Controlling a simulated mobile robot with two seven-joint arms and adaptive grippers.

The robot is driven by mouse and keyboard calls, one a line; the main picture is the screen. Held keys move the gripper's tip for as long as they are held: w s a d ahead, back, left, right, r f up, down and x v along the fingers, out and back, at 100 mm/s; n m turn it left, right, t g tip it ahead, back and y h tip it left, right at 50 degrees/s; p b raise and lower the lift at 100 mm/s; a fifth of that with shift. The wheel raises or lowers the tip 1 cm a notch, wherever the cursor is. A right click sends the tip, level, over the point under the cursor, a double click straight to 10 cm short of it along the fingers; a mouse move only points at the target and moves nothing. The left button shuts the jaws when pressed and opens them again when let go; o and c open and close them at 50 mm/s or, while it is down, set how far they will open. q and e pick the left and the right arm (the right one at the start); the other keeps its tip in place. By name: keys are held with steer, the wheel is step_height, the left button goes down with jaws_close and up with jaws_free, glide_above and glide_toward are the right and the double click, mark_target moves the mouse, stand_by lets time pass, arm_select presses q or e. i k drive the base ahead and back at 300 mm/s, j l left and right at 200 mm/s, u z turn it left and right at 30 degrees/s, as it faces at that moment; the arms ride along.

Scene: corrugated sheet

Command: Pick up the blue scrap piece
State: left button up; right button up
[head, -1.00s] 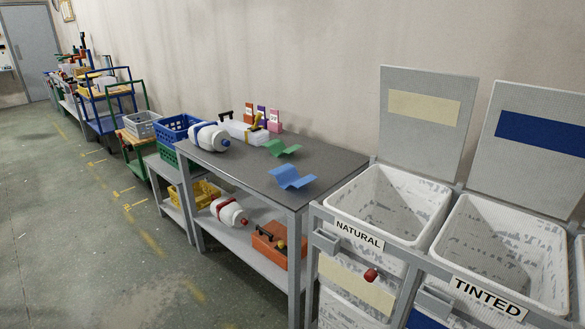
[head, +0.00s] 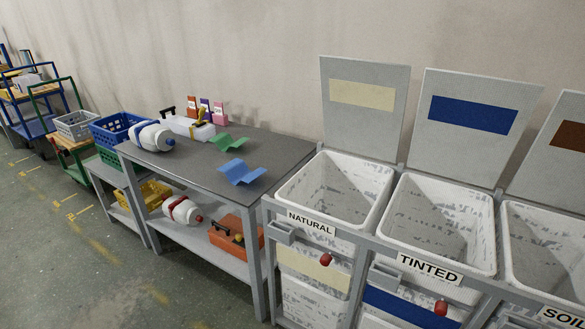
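The blue scrap piece (head: 241,172) is a bent, wavy sheet lying on the dark top of a grey table (head: 200,170), near the table's right front part. A green scrap piece (head: 229,144) of similar bent shape lies just behind it. Neither of my grippers shows in the head view.
White bins labelled NATURAL (head: 335,190) and TINTED (head: 437,222) stand right of the table, with a third bin (head: 545,250) at the right edge. Floor is open at left front.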

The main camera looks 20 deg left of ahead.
mark_target(236, 171)
steer(key=i+j+z, duration=0.15)
steer(key=j+z, duration=0.55)
steer(key=j, duration=0.15)
steer(key=i+j+z, duration=0.1)
steer(key=j, duration=0.4)
steer(key=j+z, duration=0.15)
steer(key=j, duration=0.4)
